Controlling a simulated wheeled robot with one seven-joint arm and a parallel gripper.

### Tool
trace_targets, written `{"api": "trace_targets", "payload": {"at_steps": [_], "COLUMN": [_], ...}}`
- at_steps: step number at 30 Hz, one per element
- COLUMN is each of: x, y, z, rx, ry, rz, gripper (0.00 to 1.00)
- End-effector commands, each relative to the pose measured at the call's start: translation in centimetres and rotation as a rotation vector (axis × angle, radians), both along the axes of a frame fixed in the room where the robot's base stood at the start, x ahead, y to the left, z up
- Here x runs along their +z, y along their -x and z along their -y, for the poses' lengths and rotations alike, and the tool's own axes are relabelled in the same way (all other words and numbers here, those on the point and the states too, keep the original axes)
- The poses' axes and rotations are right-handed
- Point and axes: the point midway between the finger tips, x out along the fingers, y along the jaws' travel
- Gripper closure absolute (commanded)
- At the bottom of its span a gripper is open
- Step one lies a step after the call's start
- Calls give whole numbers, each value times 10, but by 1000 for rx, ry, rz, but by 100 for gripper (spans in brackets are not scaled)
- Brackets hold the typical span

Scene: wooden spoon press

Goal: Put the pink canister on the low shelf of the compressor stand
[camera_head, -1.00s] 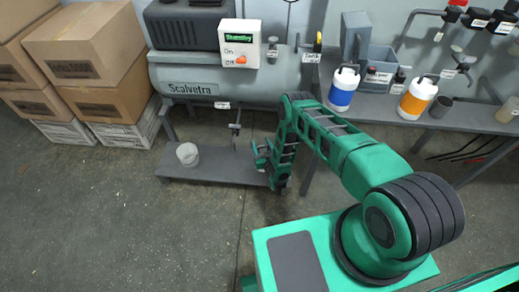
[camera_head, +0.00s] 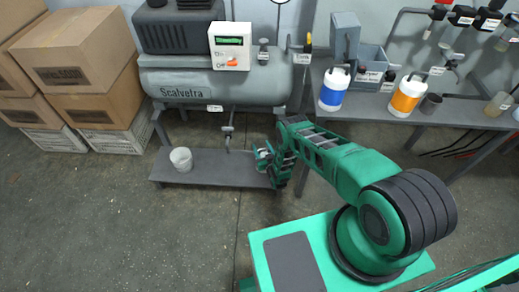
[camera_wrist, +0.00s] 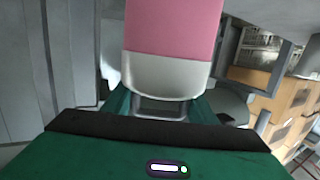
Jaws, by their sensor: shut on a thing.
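The pink canister (camera_wrist: 173,30) fills the top middle of the wrist view, pink with a pale grey-white band at the end nearest my gripper. My gripper (camera_wrist: 160,108) is shut on it at that pale end. In the head view my gripper (camera_head: 265,160) is at the right end of the low shelf (camera_head: 225,174) of the compressor stand, under the tank. I cannot make out the canister there, nor whether it touches the shelf. The grey compressor (camera_head: 215,85) lies above.
A whitish bucket (camera_head: 181,159) stands on the left part of the low shelf; the middle of the shelf is bare. A valve (camera_head: 228,132) hangs under the tank. Cardboard boxes (camera_head: 95,80) are at left. The workbench (camera_head: 400,121) at right holds blue and orange jugs.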

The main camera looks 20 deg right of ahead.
Motion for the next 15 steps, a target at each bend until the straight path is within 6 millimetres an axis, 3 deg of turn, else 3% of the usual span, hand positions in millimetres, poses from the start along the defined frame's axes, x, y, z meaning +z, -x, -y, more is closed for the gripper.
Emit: {"api": "trace_targets", "payload": {"at_steps": [8,9,11,15], "x": [0,-2,-2,-2], "y": [0,1,1,0], "z": [0,0,0,-1], "rx": [0,0,0,0], "ry": [0,0,0,0], "rz": [2,-1,-1,-1], "gripper": [100,45,31,29]}}
